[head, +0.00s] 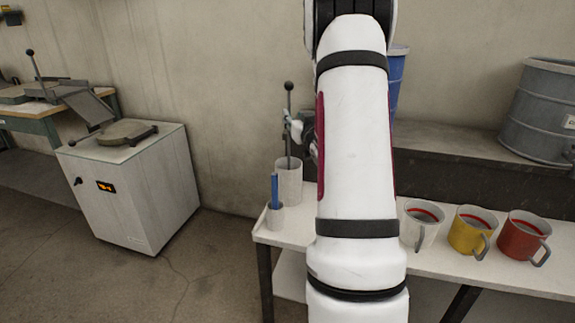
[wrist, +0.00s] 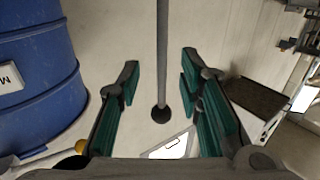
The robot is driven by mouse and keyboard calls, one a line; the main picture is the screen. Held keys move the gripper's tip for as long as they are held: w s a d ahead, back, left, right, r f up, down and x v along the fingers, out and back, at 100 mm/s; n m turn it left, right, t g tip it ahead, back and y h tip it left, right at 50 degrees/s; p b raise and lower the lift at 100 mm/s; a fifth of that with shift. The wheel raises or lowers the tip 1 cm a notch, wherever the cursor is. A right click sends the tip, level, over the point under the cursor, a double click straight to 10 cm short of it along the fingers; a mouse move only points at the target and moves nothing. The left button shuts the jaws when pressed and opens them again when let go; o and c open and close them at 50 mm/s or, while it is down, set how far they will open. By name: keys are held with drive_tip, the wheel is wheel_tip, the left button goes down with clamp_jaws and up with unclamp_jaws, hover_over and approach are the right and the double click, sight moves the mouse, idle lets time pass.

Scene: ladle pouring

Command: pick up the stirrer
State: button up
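The stirrer (head: 289,103) is a thin grey rod with a dark ball at its top. It stands nearly upright in a tall white container (head: 289,184) on the white table, left of my arm; its lower end is hidden inside. In the wrist view the stirrer (wrist: 162,60) runs down the middle to its dark ball. My gripper (wrist: 160,92) is open, with green-padded fingers on either side of the rod and clear gaps on both sides. In the head view my gripper (head: 297,127) is at the rod, below the ball, partly hidden by my arm.
A small white cup (head: 275,217) with a blue stick (head: 275,190) stands beside the container. White (head: 413,235), yellow (head: 462,238) and red (head: 515,243) mugs stand to the right. A blue barrel (wrist: 35,75) is close left in the wrist view. A grey drum (head: 540,110) stands behind.

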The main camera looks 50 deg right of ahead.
drive_tip(key=shift+b+x, duration=0.3)
drive_tip(key=shift+x, duration=2.5)
drive_tip(key=shift+a+r, duration=0.15)
drive_tip(key=shift+r, duration=0.05)
clamp_jaws()
